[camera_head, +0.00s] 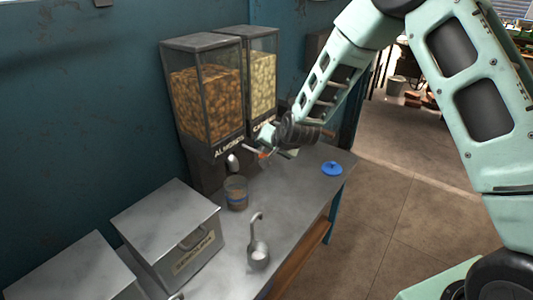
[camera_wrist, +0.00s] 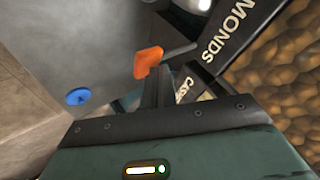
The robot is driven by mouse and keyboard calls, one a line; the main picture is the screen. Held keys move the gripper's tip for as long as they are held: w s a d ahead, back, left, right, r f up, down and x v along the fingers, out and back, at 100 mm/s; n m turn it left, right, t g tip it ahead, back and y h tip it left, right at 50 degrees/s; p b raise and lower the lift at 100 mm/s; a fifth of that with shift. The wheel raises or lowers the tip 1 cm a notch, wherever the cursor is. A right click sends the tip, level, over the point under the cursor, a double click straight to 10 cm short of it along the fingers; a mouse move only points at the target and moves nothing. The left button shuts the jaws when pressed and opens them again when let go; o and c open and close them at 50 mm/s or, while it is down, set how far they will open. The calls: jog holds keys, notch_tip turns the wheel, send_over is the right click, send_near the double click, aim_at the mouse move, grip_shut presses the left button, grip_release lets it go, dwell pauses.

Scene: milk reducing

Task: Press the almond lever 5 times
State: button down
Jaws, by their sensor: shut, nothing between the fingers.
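The almond dispenser (camera_head: 205,95) stands at the back against the wall, filled with brown nuts. In the wrist view its label (camera_wrist: 225,35), partly cut off, and its nuts fill the right side. My gripper (camera_head: 264,155) is shut and empty in front of the dispensers, near the label. Its orange fingertip (camera_wrist: 148,62) is beside a thin grey rod (camera_wrist: 180,49), which appears to be the almond lever. I cannot tell whether they touch. A glass jar (camera_head: 236,194) stands on the table below the almond dispenser's shiny metal spout (camera_head: 232,162).
A second dispenser (camera_head: 263,82) of pale nuts stands right of the almonds. On the metal table (camera_head: 215,245) are a lidded metal box (camera_head: 170,225), a ladle in a small cup (camera_head: 258,252) and a blue lid (camera_head: 331,168). The table between jar and blue lid is clear.

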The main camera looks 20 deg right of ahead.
jog(key=shift+f+b, duration=0.55)
jog(key=shift+f, duration=0.15)
dwell(0.4)
dwell(0.3)
jog(key=shift+r+p, duration=0.95)
jog(key=shift+r, duration=0.75)
notch_tip(320, 180, up, 5)
jog(key=p, duration=0.3)
dwell(1.9)
